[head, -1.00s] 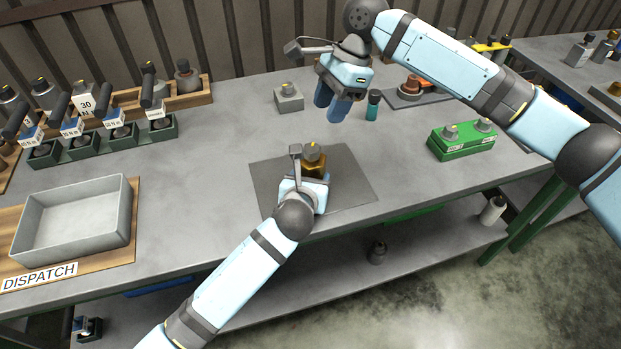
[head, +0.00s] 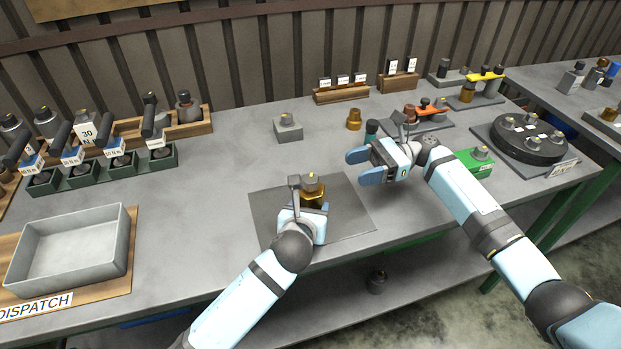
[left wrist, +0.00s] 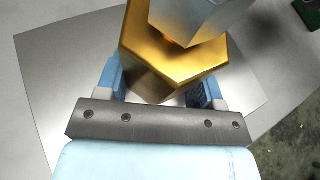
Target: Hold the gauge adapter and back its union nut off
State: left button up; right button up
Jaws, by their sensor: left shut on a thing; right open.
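The gauge adapter stands on the grey mat (head: 350,212), with a brass hex body (head: 313,197) and a grey hex nut (head: 312,182) on top. In the left wrist view the brass hex (left wrist: 175,62) fills the space between my fingers and the grey hex (left wrist: 195,18) sits above it. My left gripper (head: 310,207) is shut on the brass part from the near side; its fingers are partly hidden in the head view. My right gripper (head: 362,167) is open and empty, its blue fingers pointing left, above the table to the right of and behind the adapter.
A grey block with a fitting (head: 288,128) stands behind the mat. A brass fitting (head: 354,120) and a teal bottle (head: 371,128) are near my right gripper. A grey tray (head: 70,255) is at left.

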aim_at(310, 178)
jog(key=x, duration=1.1)
jog(key=shift+a, duration=0.3)
jog(key=shift+c, duration=0.2)
jog(key=c, duration=0.9)
